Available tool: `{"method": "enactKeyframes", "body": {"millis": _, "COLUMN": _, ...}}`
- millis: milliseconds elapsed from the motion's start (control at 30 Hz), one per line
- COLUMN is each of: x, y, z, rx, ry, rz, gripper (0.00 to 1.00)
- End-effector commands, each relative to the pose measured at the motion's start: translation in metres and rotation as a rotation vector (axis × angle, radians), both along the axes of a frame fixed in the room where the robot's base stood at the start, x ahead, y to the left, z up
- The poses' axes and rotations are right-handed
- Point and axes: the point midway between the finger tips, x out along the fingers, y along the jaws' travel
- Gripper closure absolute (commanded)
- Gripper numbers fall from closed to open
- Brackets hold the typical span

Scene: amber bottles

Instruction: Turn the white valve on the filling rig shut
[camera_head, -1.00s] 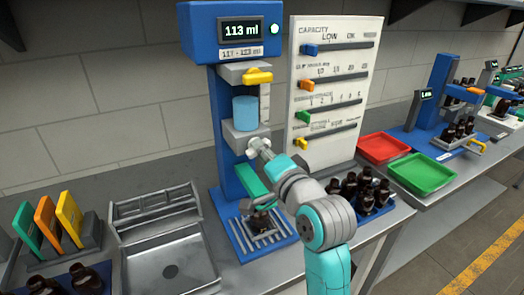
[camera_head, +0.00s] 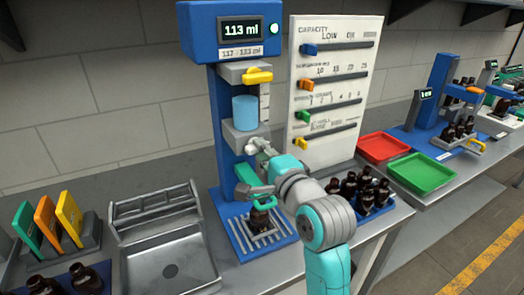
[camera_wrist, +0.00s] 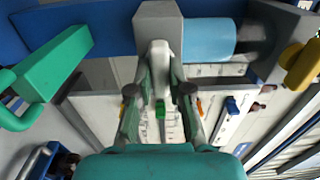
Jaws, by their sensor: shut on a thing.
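The filling rig (camera_head: 222,135) is a blue column with a screen reading 113 ml and a light blue tank (camera_head: 245,112). The white valve (camera_wrist: 160,62) sits on the grey block below the tank. In the wrist view its handle lies between the fingers of my gripper (camera_wrist: 158,95), which is shut on it. In the head view my gripper (camera_head: 263,152) is at the block's lower front, and the valve (camera_head: 250,148) is mostly hidden by it. A dark amber bottle (camera_head: 260,218) stands on the rig's base under a green arm with a ring (camera_wrist: 55,70).
A yellow lever (camera_head: 257,76) is above the tank. A white panel with coloured sliders (camera_head: 333,90) stands to the right, with several bottles (camera_head: 362,188) in front. Red (camera_head: 383,147) and green (camera_head: 422,174) trays are farther right. A grey tray (camera_head: 170,270) is at left.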

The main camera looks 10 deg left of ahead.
Motion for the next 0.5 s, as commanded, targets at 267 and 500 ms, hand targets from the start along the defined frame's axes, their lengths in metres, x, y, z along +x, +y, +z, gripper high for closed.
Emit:
{"method": "enactKeyframes", "body": {"millis": 267, "x": 0.0004, "y": -0.0004, "z": -0.0011, "rx": 0.0, "ry": 0.002, "rz": -0.001, "gripper": 0.76}}
{"method": "enactKeyframes", "body": {"millis": 500, "x": 0.0002, "y": -0.0002, "z": -0.0006, "rx": -0.001, "ry": 0.001, "rz": 0.0, "gripper": 0.56}}
